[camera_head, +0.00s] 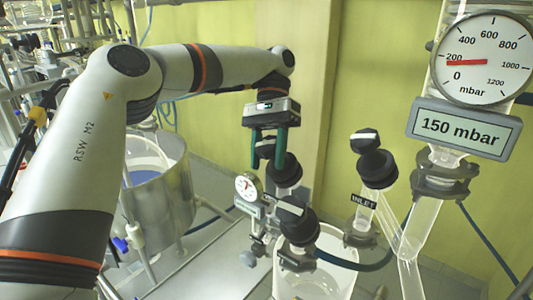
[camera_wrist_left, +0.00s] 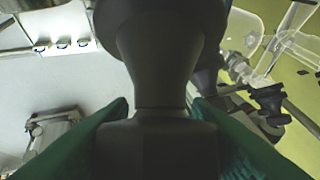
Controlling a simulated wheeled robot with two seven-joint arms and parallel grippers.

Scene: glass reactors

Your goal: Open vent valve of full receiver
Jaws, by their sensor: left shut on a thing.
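My left gripper (camera_head: 268,152) points down with its green fingers around a black valve handle (camera_head: 264,141), and it is shut on it. In the left wrist view the dark handle (camera_wrist_left: 158,150) fills the space between the green fingers. No label on this valve is readable. Just below and to the right is a black valve body (camera_head: 286,170). Another black valve (camera_head: 298,222) stands nearer, above a clear glass receiver (camera_head: 346,255). How full the receiver is, I cannot tell. My right gripper is out of view.
A small dial gauge (camera_head: 247,187) sits close left of the valves. A black-capped valve labelled INLET (camera_head: 376,168) stands to the right. A large gauge (camera_head: 484,60) and a display (camera_head: 462,128) reading 150 mbar are at the right. A steel vessel (camera_head: 160,190) stands behind my arm.

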